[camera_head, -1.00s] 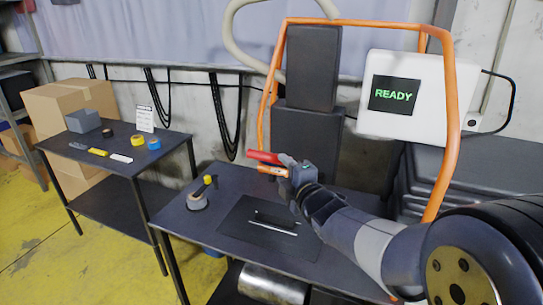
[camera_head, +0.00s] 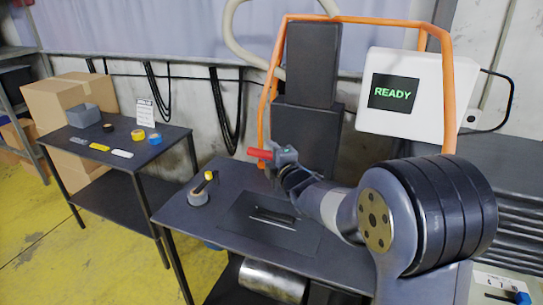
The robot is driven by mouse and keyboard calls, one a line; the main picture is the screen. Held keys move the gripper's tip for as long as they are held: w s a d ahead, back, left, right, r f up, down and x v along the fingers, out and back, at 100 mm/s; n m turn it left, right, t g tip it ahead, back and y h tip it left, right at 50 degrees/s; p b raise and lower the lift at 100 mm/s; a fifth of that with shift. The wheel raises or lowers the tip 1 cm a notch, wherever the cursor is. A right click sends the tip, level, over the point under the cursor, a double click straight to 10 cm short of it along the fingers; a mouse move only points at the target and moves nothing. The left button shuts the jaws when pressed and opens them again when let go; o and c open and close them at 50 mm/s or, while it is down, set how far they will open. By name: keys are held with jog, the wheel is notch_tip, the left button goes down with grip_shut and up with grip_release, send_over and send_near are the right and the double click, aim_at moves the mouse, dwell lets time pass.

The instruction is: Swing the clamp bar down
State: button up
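The welding machine stands on a dark table (camera_head: 225,230), with an orange tube frame (camera_head: 265,100) and a dark upright column (camera_head: 311,65). A red grip-like piece (camera_head: 258,153) shows at the frame's left side, at my gripper's tip. I cannot tell for sure whether it belongs to the clamp bar. My gripper (camera_head: 277,157) is at the right end of this red piece, overlapping it in view. Its fingers are too small and hidden to show whether they are closed on it. A dark strip with a light edge (camera_head: 272,217) lies on the table's flat plate (camera_head: 240,222).
A white box with a green READY screen (camera_head: 393,92) is at the right. A tape roll with a yellow-topped tool (camera_head: 198,196) sits on the table's left. A side table (camera_head: 115,175) holds tapes and a grey box. Yellow floor is clear at left.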

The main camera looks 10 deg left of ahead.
grip_shut()
dwell(0.5)
jog(key=f+b, duration=0.1)
jog(key=b, duration=0.1)
jog(key=s+b, duration=0.1)
jog(key=b, duration=0.1)
jog(key=shift+a+f, duration=0.1)
jog(key=shift+f, duration=0.3)
jog(key=s+f+n+t+y+b, duration=0.1)
jog(key=f+b, duration=0.5)
jog(key=b, duration=0.6)
jog(key=s+a+f+n+t+b, duration=0.1)
jog(key=s+f+b, duration=0.2)
jog(key=b, duration=0.9)
jog(key=s+a+f+n+t+y+b, duration=0.1)
jog(key=s+f+n+b, duration=0.1)
jog(key=f+b, duration=0.7)
jog(key=shift+s+y+b, duration=0.3)
jog(key=shift+s+b, duration=0.15)
jog(key=shift+b, duration=1.65)
